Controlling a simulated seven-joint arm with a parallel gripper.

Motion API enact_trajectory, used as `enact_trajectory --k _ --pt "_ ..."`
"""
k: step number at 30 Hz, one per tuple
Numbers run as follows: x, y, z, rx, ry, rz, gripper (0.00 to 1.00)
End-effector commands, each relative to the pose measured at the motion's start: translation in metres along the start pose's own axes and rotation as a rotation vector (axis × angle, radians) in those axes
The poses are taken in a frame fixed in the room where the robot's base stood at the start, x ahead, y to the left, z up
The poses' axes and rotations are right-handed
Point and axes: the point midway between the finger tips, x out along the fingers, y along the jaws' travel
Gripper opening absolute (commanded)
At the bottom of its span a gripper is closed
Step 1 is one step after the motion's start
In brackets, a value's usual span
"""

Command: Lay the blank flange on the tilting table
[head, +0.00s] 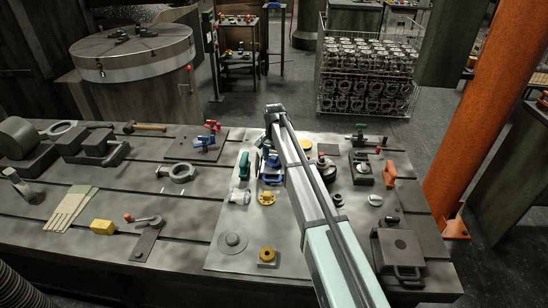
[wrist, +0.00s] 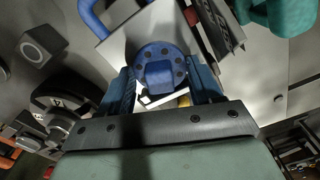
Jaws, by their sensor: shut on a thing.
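The blank flange, which I take to be the blue round disc (wrist: 158,53) with a ring of bolt holes and a square boss, shows in the wrist view. My gripper (wrist: 162,86) is shut on it, its blue fingers on either side of the boss. Past the flange lies a pale grey square plate (wrist: 118,43) with a blue curved bar at its edge, which looks like the tilting table; the flange covers part of it. I cannot tell whether they touch. In the head view the blue parts beside my arm (head: 270,179) seem to be this place; my arm hides much of it.
A teal part (head: 244,165) stands close on the left, a black round part (head: 325,167) on the right. A white fitting (head: 239,197), a grey disc (head: 232,242) and a yellow-topped block (head: 267,256) lie nearer. A lidded dark box (head: 398,252) stands at front right.

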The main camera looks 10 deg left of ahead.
Motion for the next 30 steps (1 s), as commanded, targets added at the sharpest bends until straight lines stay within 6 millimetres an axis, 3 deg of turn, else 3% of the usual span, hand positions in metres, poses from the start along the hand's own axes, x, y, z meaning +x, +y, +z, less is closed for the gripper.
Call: enact_trajectory --k 10,24,30 --pt "0.0 -0.002 0.0 -0.001 0.0 -0.004 0.94" --pt "0.0 -0.005 0.0 -0.003 0.001 -0.008 0.94" --pt "-0.017 -0.006 -0.001 -0.004 0.004 -0.01 0.94"
